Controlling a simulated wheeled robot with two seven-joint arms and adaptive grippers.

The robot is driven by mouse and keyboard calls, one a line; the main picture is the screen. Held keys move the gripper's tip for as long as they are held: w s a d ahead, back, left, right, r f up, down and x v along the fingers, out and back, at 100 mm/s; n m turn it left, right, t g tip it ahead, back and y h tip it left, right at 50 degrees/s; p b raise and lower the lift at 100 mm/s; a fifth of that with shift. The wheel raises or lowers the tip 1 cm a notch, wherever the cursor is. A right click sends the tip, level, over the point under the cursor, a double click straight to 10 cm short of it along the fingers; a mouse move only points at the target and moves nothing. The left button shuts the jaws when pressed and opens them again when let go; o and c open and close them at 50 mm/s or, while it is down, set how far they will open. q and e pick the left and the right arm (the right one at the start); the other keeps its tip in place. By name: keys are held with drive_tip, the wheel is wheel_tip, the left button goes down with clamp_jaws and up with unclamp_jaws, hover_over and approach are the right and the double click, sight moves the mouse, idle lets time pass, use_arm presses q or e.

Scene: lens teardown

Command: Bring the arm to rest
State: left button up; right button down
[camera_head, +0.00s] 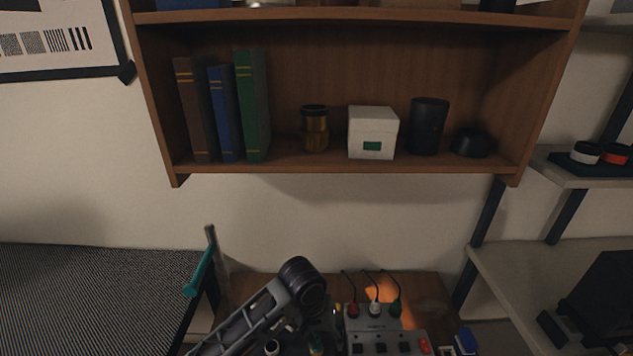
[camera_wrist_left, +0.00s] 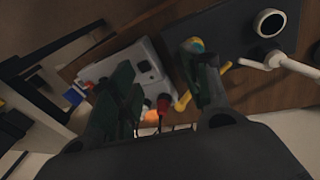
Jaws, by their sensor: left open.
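My left arm (camera_head: 262,312) comes in from the lower left in the head view and ends at a dark round joint over the bench. My left gripper (camera_wrist_left: 165,82) shows in the left wrist view with its two dark fingers spread apart. Nothing is held between them. Below the fingers lie a grey control box (camera_wrist_left: 146,62), a red plug and a yellow part. I cannot tell how far above them the fingers are. My right gripper is in neither view.
The grey box (camera_head: 373,326) with red, white and green plugs and cables stands on the wooden bench (camera_head: 432,287). A wooden wall shelf (camera_head: 330,168) holds books, a brass lens, a white box and black cylinders. A dark mat (camera_wrist_left: 235,28) lies beside the box.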

use_arm(q)
drive_tip(key=s+a+f+t+y, duration=0.15)
drive_tip(key=s+a, duration=0.45)
drive_tip(key=a, duration=0.6)
drive_tip(key=s+a+f+t+y, duration=0.1)
drive_tip(key=s+a+f+t, duration=0.15)
drive_tip(key=s+a, duration=0.7)
drive_tip(key=w+a+f+g, duration=0.1)
drive_tip(key=a+f, duration=0.2)
drive_tip(key=f, duration=1.4)
drive_tip(key=w+a+f+g, duration=0.1)
drive_tip(key=a+f, duration=0.2)
drive_tip(key=f, duration=1.3)
drive_tip(key=s+a+f, duration=0.3)
drive_tip(key=s+f, duration=0.7)
drive_tip(key=s+a+f+g+y, duration=0.1)
drive_tip(key=s+a+f, duration=0.3)
drive_tip(key=s+f, duration=0.6)
drive_tip(key=shift+s+a+m, duration=0.15)
drive_tip(key=shift+s+m, duration=0.25)
